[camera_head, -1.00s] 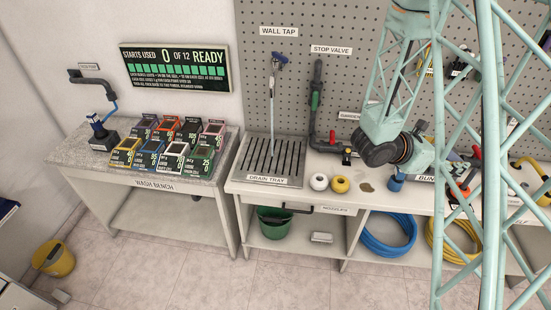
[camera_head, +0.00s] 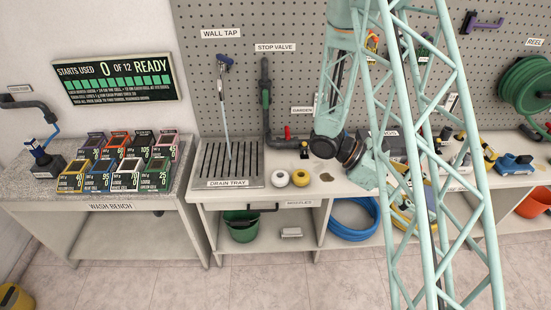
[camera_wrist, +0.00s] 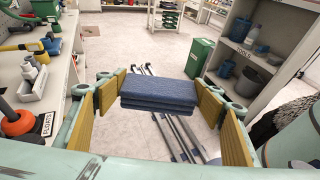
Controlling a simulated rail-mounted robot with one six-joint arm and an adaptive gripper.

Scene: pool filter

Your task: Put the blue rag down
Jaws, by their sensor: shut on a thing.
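The blue rag (camera_wrist: 158,92) is a folded, layered pad in the wrist view. It sits between the yellow-padded fingers of my gripper (camera_wrist: 160,108), which is shut on it. The rag is held in the air, with floor visible beyond and below it. In the head view my arm hangs over the long bench, partly behind my lattice column. The rag and the fingertips cannot be made out there.
The long bench (camera_head: 325,187) holds a drain tray (camera_head: 228,183), a white roll (camera_head: 279,178) and a yellow roll (camera_head: 301,178). The wash bench (camera_head: 110,208) carries several coloured cells.

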